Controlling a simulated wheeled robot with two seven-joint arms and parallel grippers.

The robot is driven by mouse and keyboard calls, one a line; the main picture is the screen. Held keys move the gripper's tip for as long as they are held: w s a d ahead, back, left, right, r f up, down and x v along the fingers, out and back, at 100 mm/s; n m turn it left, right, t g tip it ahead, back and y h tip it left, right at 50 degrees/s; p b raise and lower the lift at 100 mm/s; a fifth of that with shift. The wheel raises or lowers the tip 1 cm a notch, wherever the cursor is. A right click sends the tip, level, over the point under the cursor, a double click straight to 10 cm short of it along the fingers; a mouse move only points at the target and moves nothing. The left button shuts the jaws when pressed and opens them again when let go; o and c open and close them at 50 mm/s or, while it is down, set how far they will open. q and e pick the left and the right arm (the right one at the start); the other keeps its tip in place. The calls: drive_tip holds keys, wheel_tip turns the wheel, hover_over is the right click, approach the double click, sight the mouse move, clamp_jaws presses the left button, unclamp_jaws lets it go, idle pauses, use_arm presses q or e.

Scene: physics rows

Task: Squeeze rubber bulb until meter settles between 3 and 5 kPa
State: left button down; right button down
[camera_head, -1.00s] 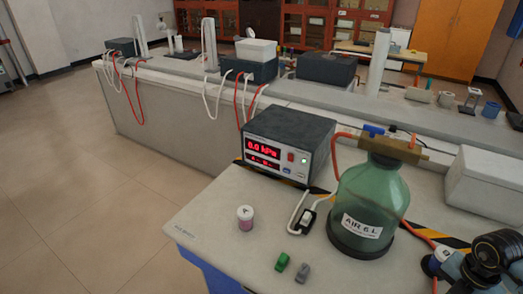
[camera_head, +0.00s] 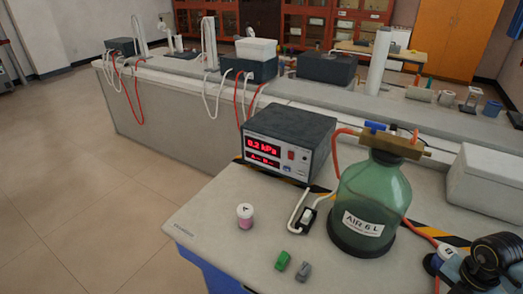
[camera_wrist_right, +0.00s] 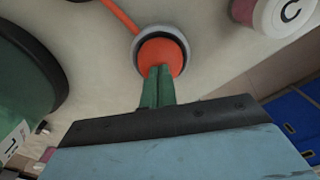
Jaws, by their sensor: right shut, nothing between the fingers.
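The orange-red rubber bulb (camera_wrist_right: 160,48) sits in a pale round ring on the bench, with an orange tube leading off it, in the right wrist view. My right gripper (camera_wrist_right: 160,72) has its green fingers closed together, tips against or just over the bulb's near side, nothing between them. The meter (camera_head: 285,145) is a dark box whose red display reads 0.2 kPa. The green glass bottle (camera_head: 368,205), labelled AIR 6 L, stands beside it with a brass-coloured fitting on top. The bulb cannot be made out in the head view. My left gripper is out of view.
A white box (camera_head: 490,178) is at the right. Another lidded jar (camera_wrist_right: 284,14) stands near the bulb.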

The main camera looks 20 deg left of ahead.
drive_tip(key=shift+f+b, duration=0.6)
drive_tip(key=shift+f, duration=0.4)
drive_tip(key=shift+r+p, duration=1.6)
drive_tip(key=shift+r, duration=0.15)
drive_tip(key=shift+f, duration=0.1)
